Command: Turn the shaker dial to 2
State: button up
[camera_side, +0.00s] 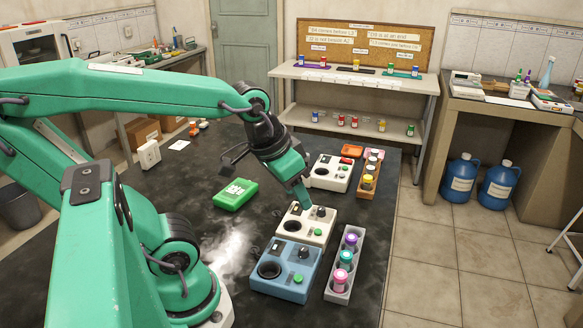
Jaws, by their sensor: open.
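Three similar devices stand on the dark bench, each with a round dark well, a dark dial and a green button. They are a blue one (262,284) in front, a cream one (300,239) behind it and a white one (325,183) farther back. I cannot tell which is the shaker, and the dial numbers are too small to read. My gripper (307,203) points down at the cream device, close beside its dial (320,211). It is open; whether it touches the dial is unclear. The blue device's dial (303,252) is in view.
A grey rack (336,296) with several capped vials stands right of the blue device. A brown rack (361,192) of vials stands right of the white device. A green box (235,194) lies on the bench to the left.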

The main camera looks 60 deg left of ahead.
aim_at(304, 248)
jog(key=w+a+f+n+g, duration=0.1)
jog(key=f, duration=0.2)
jog(key=w+f+n+g, duration=0.1)
jog(key=f+g, duration=0.1)
jog(key=f, duration=0.1)
jog(key=w+a+f+n+g, duration=0.1)
jog(key=f, duration=0.3)
jog(key=shift+w+a+n+g, duration=0.3)
jog(key=shift+w+n, duration=0.1)
jog(key=shift+f, duration=0.15)
jog(key=shift+f, duration=3.8)
grip_shut()
